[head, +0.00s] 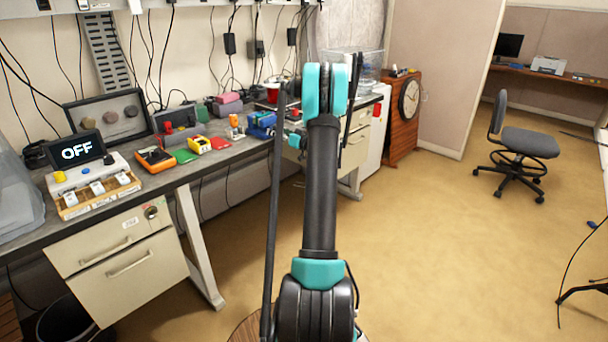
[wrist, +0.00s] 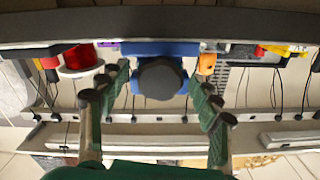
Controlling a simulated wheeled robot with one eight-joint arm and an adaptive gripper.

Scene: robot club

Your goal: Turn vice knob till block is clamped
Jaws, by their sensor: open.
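The blue vice (head: 262,120) stands at the front edge of the workbench in the head view, just left of my arm. In the wrist view, which looks upside down, the vice (wrist: 160,48) is at top centre. Its dark round knob (wrist: 160,78) faces me. My gripper (wrist: 159,82) is open, with one finger on each side of the knob in the picture. I see gaps on both sides; I cannot tell whether the fingertips reach around it. The arm hides most of the gripper in the head view. I cannot make out a block in the vice jaws.
An orange object (head: 235,126) stands left of the vice; it also shows in the wrist view (wrist: 207,63). A red spool (wrist: 82,62) is on the vice's other side. Open floor lies right.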

